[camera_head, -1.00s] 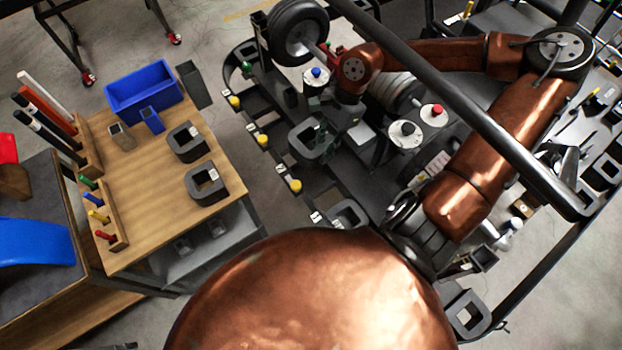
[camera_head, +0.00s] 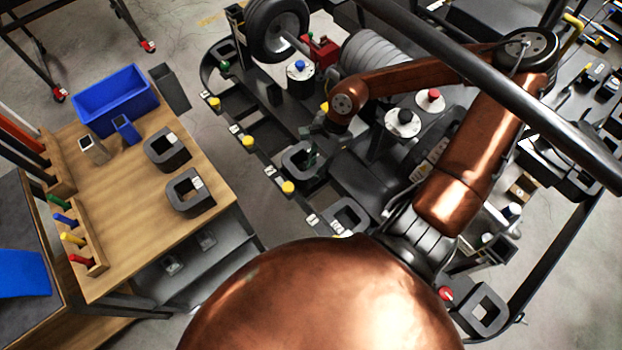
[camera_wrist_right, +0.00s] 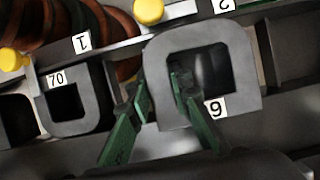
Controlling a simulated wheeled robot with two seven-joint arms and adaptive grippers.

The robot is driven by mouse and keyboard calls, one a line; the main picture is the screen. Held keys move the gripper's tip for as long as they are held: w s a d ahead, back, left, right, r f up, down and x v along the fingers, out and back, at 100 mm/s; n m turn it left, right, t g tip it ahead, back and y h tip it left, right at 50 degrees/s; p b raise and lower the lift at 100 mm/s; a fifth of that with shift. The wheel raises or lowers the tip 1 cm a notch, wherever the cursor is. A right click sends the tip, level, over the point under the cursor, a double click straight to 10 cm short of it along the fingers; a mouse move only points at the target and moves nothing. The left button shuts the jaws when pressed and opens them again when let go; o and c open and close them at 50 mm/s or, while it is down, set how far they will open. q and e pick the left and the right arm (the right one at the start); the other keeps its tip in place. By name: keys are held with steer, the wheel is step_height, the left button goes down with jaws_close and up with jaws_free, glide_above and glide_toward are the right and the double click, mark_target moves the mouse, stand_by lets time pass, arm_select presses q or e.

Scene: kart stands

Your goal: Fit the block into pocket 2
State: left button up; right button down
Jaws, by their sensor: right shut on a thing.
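A dark grey square ring block (camera_wrist_right: 246,68) with a white label, reading 6 or 9, fills the middle of the right wrist view. The green fingers of my right gripper (camera_wrist_right: 160,92) are shut on its left wall, one inside the opening. The label 2 (camera_wrist_right: 224,5) is on the rail just above the block. The block covers the area below this label; I cannot tell whether it is seated or just above. In the head view the block (camera_head: 288,161) is beside the pocket rail, with my right gripper (camera_head: 313,150) at it. My left gripper is not in view.
Another ring block (camera_wrist_right: 53,102) sits left, below label 1 (camera_wrist_right: 81,43). Yellow knobs (camera_wrist_right: 148,11) line the rail. A wooden table (camera_head: 130,215) with two ring blocks (camera_head: 168,150) and a blue bin (camera_head: 115,98) stands left. A dark bar crosses above my right arm.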

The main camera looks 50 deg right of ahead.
steer(key=shift+f, duration=0.25)
step_height(320, 180, down, 4)
steer(key=shift+f+b, duration=0.1)
steer(key=shift+b, duration=0.95)
steer(key=c, duration=1.8)
jaws_free()
steer(key=shift+o, duration=0.2)
